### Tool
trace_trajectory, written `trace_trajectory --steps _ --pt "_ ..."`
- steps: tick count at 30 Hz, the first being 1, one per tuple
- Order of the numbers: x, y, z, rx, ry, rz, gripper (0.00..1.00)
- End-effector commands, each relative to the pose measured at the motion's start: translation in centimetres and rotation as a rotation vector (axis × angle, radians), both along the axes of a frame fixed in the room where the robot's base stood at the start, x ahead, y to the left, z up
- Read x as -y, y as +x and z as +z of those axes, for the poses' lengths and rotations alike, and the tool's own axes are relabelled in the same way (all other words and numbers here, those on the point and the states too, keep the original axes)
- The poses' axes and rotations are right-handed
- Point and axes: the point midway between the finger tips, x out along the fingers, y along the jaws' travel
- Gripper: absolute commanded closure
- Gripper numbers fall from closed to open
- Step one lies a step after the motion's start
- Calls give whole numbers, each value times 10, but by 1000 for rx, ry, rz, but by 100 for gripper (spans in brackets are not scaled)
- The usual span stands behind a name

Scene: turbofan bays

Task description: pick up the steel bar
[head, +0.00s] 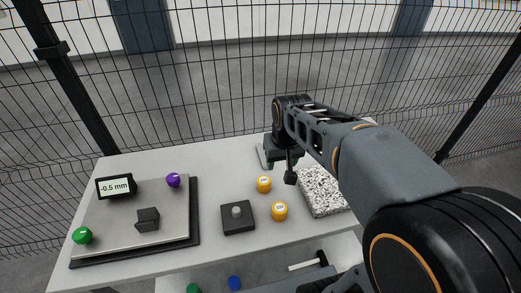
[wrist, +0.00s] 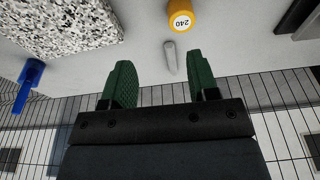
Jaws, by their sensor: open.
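The steel bar (wrist: 170,58) is a short, light grey rod with a rounded end, lying on the grey table in the wrist view. It appears between the lines of my gripper's two green fingers (wrist: 161,84), just ahead of the tips. My gripper is open, and nothing is held. In the head view my gripper (head: 284,160) hangs over the back of the table, and I cannot make out the bar there for sure. An orange cylinder marked 240 (wrist: 181,16) stands close beyond the bar in the wrist view.
A speckled granite block (head: 322,192) lies right of the orange cylinders (head: 263,184) and (head: 279,211). A dark block with a knob (head: 238,225) is left of them. A plate (head: 115,230) with a gauge is farther left. A blue item (wrist: 28,80) shows in the wrist view. Mesh fence (head: 200,90) stands behind.

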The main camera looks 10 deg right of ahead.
Motion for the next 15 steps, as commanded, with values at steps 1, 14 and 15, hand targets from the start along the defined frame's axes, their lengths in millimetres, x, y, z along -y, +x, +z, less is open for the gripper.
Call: trace_trajectory --steps 1,14,15 --pt "-2 23 7 -30 0 4 46" --pt "-9 146 -9 -182 -2 12 46" --pt "-9 151 -11 -189 -1 11 46"
